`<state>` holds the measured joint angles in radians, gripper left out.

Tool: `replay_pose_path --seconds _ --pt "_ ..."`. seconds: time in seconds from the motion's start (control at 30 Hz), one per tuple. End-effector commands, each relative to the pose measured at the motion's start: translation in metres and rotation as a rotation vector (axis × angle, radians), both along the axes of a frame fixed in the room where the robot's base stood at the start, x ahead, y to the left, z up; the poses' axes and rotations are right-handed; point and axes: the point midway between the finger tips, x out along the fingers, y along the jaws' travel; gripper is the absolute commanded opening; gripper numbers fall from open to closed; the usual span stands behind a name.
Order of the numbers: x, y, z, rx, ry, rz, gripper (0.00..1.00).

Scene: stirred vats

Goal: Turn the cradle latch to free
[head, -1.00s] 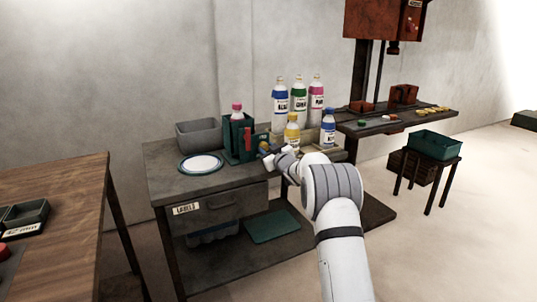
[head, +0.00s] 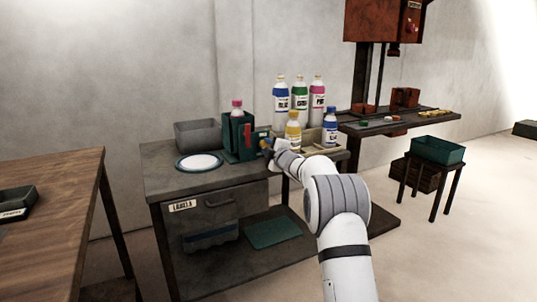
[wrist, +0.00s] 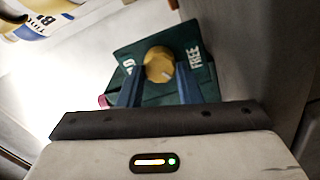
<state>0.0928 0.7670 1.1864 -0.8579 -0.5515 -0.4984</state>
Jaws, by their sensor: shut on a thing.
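The cradle (head: 231,142) is a dark green holder on the grey bench, with a pink-capped bottle (head: 237,108) standing in it. In the wrist view its green plate (wrist: 188,47) carries a round yellow latch knob (wrist: 158,64) with a pale pointer mark. The word FREE is at the plate's right, and a partly hidden label is at its left. The pointer lies toward the FREE side. My gripper (wrist: 157,80) is shut on the knob, one blue finger at each side. In the head view my gripper (head: 268,146) is at the cradle's right side.
A grey bin (head: 198,135) and a white round plate (head: 200,162) stand left of the cradle. Several labelled bottles (head: 299,100) stand close behind and right of my gripper. A wooden table (head: 50,195) is at the left. Floor shows between the tables.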

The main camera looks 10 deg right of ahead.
Motion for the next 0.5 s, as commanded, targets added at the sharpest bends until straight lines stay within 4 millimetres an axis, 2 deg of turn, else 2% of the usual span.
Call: replay_pose_path --seconds 0.3,0.5 --pt "0.0001 0.0007 -0.0031 -0.239 -0.080 0.000 0.09" --pt "0.0000 0.0008 -0.0024 -0.339 -0.113 0.000 0.09"
